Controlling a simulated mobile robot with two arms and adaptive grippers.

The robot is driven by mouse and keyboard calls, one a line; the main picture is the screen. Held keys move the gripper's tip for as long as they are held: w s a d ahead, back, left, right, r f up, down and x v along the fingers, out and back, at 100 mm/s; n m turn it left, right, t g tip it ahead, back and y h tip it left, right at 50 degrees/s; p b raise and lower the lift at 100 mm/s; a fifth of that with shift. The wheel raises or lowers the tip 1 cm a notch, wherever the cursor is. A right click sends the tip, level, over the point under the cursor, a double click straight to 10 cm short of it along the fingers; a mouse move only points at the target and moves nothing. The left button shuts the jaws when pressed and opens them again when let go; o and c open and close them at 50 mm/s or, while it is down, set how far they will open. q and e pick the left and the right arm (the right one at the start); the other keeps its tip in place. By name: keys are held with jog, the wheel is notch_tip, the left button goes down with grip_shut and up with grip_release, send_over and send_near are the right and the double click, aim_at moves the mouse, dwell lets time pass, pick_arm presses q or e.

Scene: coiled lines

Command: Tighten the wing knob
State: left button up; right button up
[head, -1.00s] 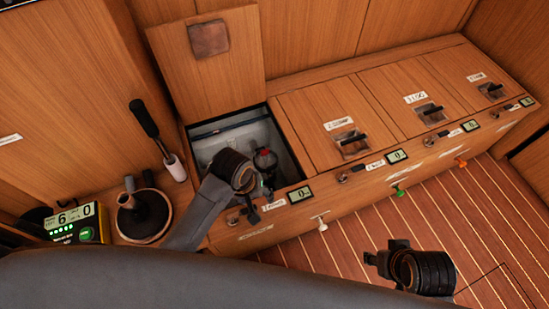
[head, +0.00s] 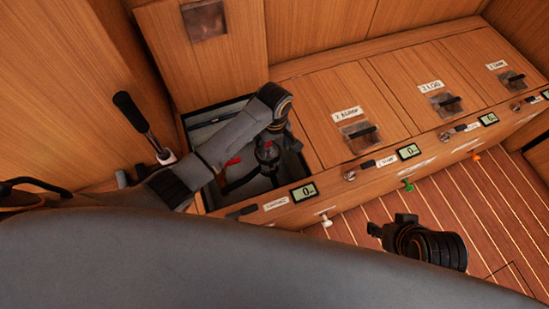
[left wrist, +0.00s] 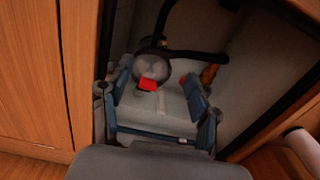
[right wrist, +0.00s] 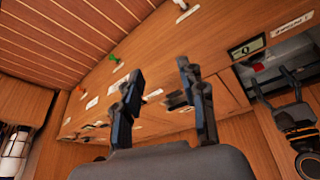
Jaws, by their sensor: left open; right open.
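In the open locker, a round strainer-like fitting (head: 267,153) has a small red part on top. In the left wrist view a red part (left wrist: 148,86), which looks like the wing knob, sits at the near edge of a round clear lid (left wrist: 152,67). My left gripper (head: 277,128) reaches down into the locker opening; its fingers (left wrist: 158,88) are spread, with the red part between them in the picture and nothing gripped. My right gripper (head: 376,231) is open and empty above the slatted floor; its fingers also show in the right wrist view (right wrist: 159,74).
The raised locker lid (head: 205,60) stands behind the opening. Closed lids with latches (head: 360,133) run to the right. A black hose (left wrist: 190,55) crosses near the clear lid. A black-handled lever (head: 135,115) stands left. The floor (head: 480,215) is clear.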

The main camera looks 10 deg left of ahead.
aim_at(274, 160)
pick_arm(q)
notch_tip(274, 160, down, 4)
jog(key=shift+b, duration=0.75)
notch_tip(274, 160, down, 3)
jog(key=shift+r+b, duration=0.15)
jog(key=shift+b, duration=0.45)
pick_arm(e)
jog(key=w+a+r+t+y, duration=0.1)
jog(key=w+a+r+t, duration=0.1)
jog(key=w, duration=0.4)
jog(key=w+a+r+t+y, duration=0.1)
jog(key=w+a+r+t, duration=0.1)
jog(key=w+r+t, duration=0.3)
jog(key=shift+w+a+r+t, duration=0.15)
jog(key=shift+w+r+t, duration=0.1)
jog(key=shift+w+t, duration=0.3)
pick_arm(q)
jog(key=shift+c, duration=0.5)
jog(key=c, duration=1.1)
